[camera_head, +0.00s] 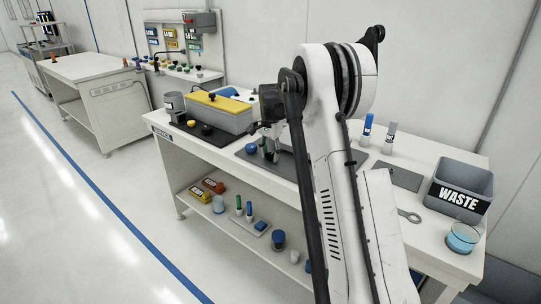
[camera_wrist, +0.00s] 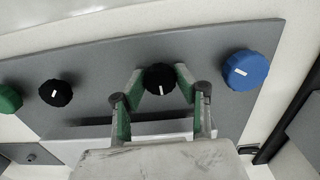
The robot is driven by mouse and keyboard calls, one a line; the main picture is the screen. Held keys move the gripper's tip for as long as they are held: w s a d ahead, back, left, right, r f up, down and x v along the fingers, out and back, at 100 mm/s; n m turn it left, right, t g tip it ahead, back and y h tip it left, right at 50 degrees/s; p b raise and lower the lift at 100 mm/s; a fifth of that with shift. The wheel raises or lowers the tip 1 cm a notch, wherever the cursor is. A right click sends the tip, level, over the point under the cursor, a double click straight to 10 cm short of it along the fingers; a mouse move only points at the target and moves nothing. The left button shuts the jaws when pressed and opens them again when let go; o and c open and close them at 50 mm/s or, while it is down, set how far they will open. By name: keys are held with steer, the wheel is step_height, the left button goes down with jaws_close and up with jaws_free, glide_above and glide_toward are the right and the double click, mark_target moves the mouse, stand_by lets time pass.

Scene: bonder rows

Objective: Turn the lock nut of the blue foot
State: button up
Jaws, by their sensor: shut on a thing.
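My gripper (camera_wrist: 160,95) is shut on a round black knob (camera_wrist: 160,79) with a white line on top; its green-padded fingers are on both sides of it. A larger round blue knob (camera_wrist: 246,71) with a white mark is to its right on the same grey plate (camera_wrist: 215,52), apart from the fingers. I cannot tell which part is the lock nut. In the head view my gripper (camera_head: 267,148) is low over the bench, and the blue knob (camera_head: 251,149) is just left of it. The held knob is hidden there by my gripper.
Another black knob (camera_wrist: 55,93) and a green knob (camera_wrist: 8,99) are left of my gripper in the wrist view. A grey box with a yellow lid (camera_head: 218,105) stands left on the bench. A grey WASTE bin (camera_head: 477,176) and a glass beaker (camera_head: 461,238) are at the right.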

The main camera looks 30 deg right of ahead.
mark_target(271, 155)
steer(key=o, duration=1.1)
step_height(271, 155, up, 12)
steer(key=shift+r, duration=0.1)
